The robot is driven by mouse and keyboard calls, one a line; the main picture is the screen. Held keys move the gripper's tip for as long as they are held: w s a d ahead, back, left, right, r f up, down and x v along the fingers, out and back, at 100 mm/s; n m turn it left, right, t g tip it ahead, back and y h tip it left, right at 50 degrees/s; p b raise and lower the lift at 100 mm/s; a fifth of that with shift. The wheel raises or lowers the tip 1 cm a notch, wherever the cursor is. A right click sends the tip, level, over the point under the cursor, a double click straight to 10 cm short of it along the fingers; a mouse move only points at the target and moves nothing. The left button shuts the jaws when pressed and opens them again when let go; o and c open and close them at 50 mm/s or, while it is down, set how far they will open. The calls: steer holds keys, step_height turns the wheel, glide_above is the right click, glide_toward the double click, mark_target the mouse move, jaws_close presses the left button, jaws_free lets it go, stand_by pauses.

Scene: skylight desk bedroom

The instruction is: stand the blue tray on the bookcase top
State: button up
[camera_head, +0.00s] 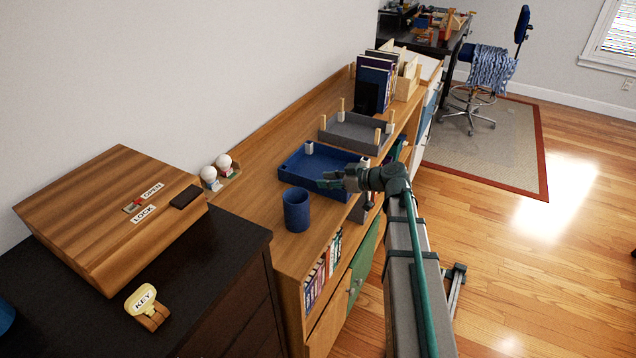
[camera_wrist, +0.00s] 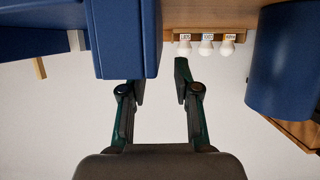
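The blue tray (camera_head: 300,170) rests on the bookcase top (camera_head: 262,195), close to its front edge, and looks level. The tray (camera_wrist: 128,45) covers the left fingertip there, and a gap shows between the tray and the right finger. Whether a finger touches the tray I cannot tell.
A blue cup (camera_head: 297,212) stands just in front of the tray. A grey tray (camera_head: 352,132) and books (camera_head: 374,82) stand behind it. A wooden box (camera_head: 110,215) sits on a dark cabinet at left.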

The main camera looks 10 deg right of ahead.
steer(key=b+v, duration=0.1)
steer(key=v, duration=0.6)
steer(key=shift+s+d+r, duration=0.15)
steer(key=shift+d, duration=0.1)
steer(key=shift+b, duration=0.3)
